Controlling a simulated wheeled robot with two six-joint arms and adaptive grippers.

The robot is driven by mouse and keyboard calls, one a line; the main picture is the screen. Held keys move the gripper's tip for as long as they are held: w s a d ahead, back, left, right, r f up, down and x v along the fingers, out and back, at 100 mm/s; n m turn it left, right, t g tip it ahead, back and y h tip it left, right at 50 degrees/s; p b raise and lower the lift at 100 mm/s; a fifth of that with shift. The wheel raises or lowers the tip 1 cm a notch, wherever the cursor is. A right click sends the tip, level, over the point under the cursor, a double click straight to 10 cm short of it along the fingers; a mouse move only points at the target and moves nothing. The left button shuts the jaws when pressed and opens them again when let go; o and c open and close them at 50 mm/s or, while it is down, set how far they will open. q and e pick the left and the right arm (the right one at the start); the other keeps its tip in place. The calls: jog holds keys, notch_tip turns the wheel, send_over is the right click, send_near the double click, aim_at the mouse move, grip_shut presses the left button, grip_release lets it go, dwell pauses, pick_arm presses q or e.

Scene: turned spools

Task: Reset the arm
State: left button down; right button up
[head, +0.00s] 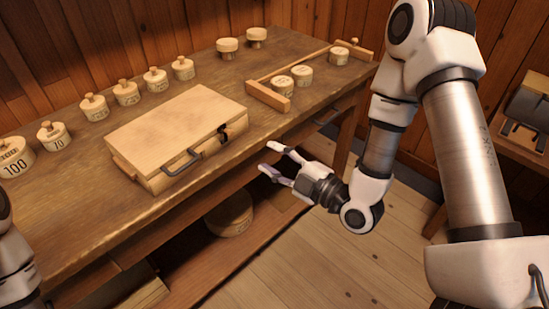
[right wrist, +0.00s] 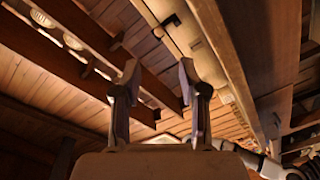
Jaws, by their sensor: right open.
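My right gripper (head: 277,164) is open and empty in the head view, in the air in front of the bench's front edge. Its two fingers (right wrist: 157,88) stand apart in the right wrist view with nothing between them. My right arm reaches down from the upper right. At the lower left edge only a white and dark part of my left arm shows; its gripper is out of view.
A wooden bench (head: 75,225) bears a closed wooden case (head: 170,120) with a dark handle, several turned spools or weights along the back and left, and a wooden frame (head: 268,95) beside pale discs. A round box (head: 230,213) is on the lower shelf.

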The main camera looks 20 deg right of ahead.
jog(key=s+a+f+m+g+h+p, duration=0.2)
jog(key=s+f+g+p, duration=0.4)
jog(key=f, duration=0.9)
jog(key=s+d+f+m+g+h, duration=0.3)
jog(key=s+f+m+g, duration=0.2)
jog(key=s+m, duration=0.2)
jog(key=s+d+f+m+g+h+b, duration=0.1)
jog(key=s+f+m+g, duration=0.4)
jog(key=s, duration=0.5)
jog(key=d+m+h, duration=0.1)
jog(key=d+m, duration=0.1)
jog(key=shift+s+f+m+h, duration=0.25)
jog(key=shift+f+m+h, duration=0.15)
